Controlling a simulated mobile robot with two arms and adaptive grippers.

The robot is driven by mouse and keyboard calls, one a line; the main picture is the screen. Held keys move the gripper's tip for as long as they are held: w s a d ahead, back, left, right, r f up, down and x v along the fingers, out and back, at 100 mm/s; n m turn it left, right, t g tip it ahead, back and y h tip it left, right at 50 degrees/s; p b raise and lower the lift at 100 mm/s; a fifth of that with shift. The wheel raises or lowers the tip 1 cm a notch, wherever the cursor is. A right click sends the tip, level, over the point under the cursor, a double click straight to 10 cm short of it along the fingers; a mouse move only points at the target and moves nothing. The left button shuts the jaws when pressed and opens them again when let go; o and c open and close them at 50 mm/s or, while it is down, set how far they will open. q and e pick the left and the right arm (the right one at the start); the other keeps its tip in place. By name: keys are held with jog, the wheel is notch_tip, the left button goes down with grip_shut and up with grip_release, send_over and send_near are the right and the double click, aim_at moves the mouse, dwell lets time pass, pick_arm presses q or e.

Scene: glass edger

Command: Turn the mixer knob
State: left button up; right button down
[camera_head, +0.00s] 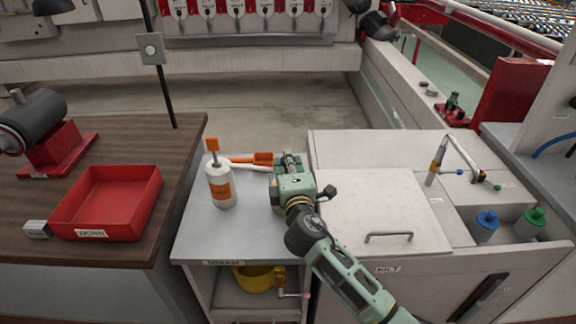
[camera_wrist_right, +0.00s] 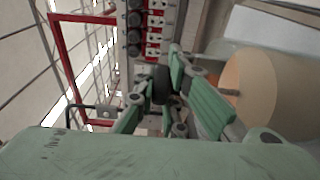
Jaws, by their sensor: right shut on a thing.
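My right gripper (camera_head: 289,160) is over the grey bench top, just right of a white bottle with an orange label (camera_head: 221,186). In the right wrist view its green fingers (camera_wrist_right: 160,88) are closed around a small dark rounded piece (camera_wrist_right: 160,82). Whether that piece is the mixer knob I cannot tell; the fingers hide most of it. A small tap-like fitting (camera_head: 440,160) with an orange part, blue and green ends stands on the white cabinet at the right, apart from the gripper. My left gripper is not in view.
An orange-handled tool (camera_head: 250,159) lies behind the bottle. A red tray (camera_head: 107,203) and a grinder (camera_head: 35,125) are on the brown table. Blue (camera_head: 487,220) and green (camera_head: 535,217) knobs stand at the right. The white cabinet top (camera_head: 375,185) is largely clear.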

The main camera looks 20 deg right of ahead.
jog(key=shift+m+h+b, duration=0.65)
jog(key=shift+m+h, duration=0.05)
jog(key=shift+h, duration=0.4)
jog(key=shift+r+g+h, duration=0.15)
jog(key=shift+g+h, duration=0.15)
jog(key=shift+r, duration=0.1)
jog(key=c, duration=2.1)
grip_release()
